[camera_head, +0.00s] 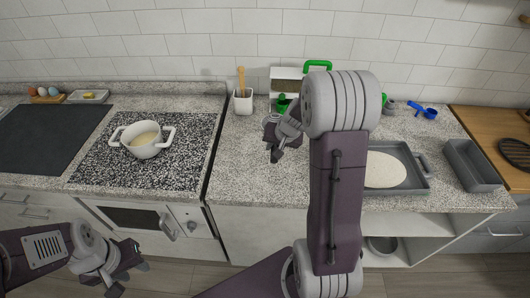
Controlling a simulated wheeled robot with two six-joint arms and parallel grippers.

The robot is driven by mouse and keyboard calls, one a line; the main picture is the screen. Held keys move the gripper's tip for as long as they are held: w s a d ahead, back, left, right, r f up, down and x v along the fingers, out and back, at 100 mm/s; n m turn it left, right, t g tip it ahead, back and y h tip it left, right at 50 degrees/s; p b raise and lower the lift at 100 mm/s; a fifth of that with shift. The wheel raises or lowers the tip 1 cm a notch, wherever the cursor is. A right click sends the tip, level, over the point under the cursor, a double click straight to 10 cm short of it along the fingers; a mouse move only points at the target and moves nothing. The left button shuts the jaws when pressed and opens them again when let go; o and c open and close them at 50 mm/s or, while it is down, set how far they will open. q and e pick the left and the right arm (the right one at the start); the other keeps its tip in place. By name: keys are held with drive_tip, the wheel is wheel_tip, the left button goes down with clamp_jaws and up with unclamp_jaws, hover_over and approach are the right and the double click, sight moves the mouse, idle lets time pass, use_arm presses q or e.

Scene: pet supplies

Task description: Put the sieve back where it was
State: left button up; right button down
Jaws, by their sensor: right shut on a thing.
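My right gripper (276,152) hangs over the granite counter, left of the tray, with its arm reaching in from the lower right. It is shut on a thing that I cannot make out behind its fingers. I cannot clearly pick out the sieve. A green piece (283,102) shows just behind the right gripper; I cannot tell whether it belongs to the sieve. My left gripper (126,272) is low at the left, in front of the oven and apart from everything; its fingers look spread and empty.
A white pot (145,142) stands on the speckled stove. A white utensil holder (243,104) and a green-handled thing (317,66) stand at the back. A grey tray (414,186) holds a pale round thing (384,170). A grey bin (472,168) and a blue tool (428,113) are right.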

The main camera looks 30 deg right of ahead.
drive_tip(key=shift+w+a+f, duration=0.95)
drive_tip(key=shift+w+a, duration=0.15)
wheel_tip(320, 180, down, 4)
drive_tip(key=shift+s+r+b, duration=0.15)
drive_tip(key=shift+b, duration=1.1)
drive_tip(key=shift+f, duration=0.25)
drive_tip(key=shift+r, duration=0.1)
drive_tip(key=c, duration=1.3)
unclamp_jaws()
drive_tip(key=shift+o, duration=0.2)
